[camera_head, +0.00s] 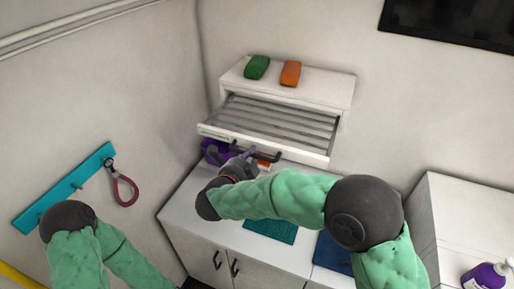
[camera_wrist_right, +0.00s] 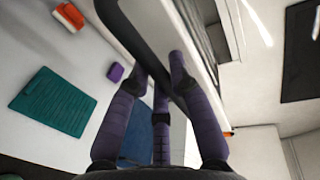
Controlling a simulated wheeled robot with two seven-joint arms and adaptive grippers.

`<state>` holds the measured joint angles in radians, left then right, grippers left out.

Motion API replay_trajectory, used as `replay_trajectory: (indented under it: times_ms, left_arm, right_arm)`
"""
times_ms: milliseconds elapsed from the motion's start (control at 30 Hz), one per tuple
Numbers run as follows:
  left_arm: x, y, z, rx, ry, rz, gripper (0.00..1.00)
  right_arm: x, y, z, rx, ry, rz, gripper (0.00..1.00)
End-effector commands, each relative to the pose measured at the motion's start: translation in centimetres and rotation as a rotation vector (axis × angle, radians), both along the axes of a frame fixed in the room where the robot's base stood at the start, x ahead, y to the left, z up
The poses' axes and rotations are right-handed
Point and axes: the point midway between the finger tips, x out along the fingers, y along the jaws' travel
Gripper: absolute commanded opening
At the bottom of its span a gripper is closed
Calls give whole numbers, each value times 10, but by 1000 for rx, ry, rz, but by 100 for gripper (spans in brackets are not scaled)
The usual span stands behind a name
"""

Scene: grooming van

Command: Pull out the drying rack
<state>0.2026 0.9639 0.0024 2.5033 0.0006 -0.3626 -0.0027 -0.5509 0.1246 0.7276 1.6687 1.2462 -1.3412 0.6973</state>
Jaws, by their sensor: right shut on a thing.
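The drying rack (camera_head: 283,120) is a white drawer-like frame with grey slats, standing out from the white cabinet under its top. Its dark bar handle (camera_head: 266,155) is on the front panel. My right gripper (camera_head: 249,156) is at this handle. In the right wrist view the fingers (camera_wrist_right: 160,78) close around the dark handle bar (camera_wrist_right: 128,32), with the white front panel beside them. My left arm shows at the lower left of the head view, but its gripper does not show.
A green item (camera_head: 257,67) and an orange item (camera_head: 291,73) lie on the cabinet top. A purple object (camera_head: 214,151) is under the rack. A teal mat (camera_head: 270,230) and a blue mat (camera_head: 330,252) lie on the counter. A teal hook rail (camera_head: 65,188) is on the left wall.

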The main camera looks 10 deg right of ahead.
Motion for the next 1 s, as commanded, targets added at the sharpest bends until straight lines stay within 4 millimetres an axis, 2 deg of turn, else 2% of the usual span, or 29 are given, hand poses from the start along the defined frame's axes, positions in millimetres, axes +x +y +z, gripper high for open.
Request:
replay_trajectory:
  times_ms: [133, 467, 500, 567, 600, 1000]
  left_arm:
    - [0, 0, -1, 0, 0, 0, 51]
    - [0, 0, -1, 0, 0, 0, 51]
    - [0, 0, -1, 0, 0, 0, 51]
    - [0, 0, -1, 0, 0, 0, 51]
    - [0, 0, -1, 0, 0, 0, 51]
    - [0, 0, -1, 0, 0, 0, 51]
  right_arm:
    - [-7, 4, 0, -2, 1, 0, 0]
    - [-8, 5, 0, -2, 1, -1, 0]
    - [-8, 5, 0, -2, 1, -1, 26]
    - [-7, 5, 0, -2, 1, -1, 43]
    - [-7, 5, 0, -2, 1, -1, 46]
    - [-12, 9, 2, 0, -1, 1, 46]
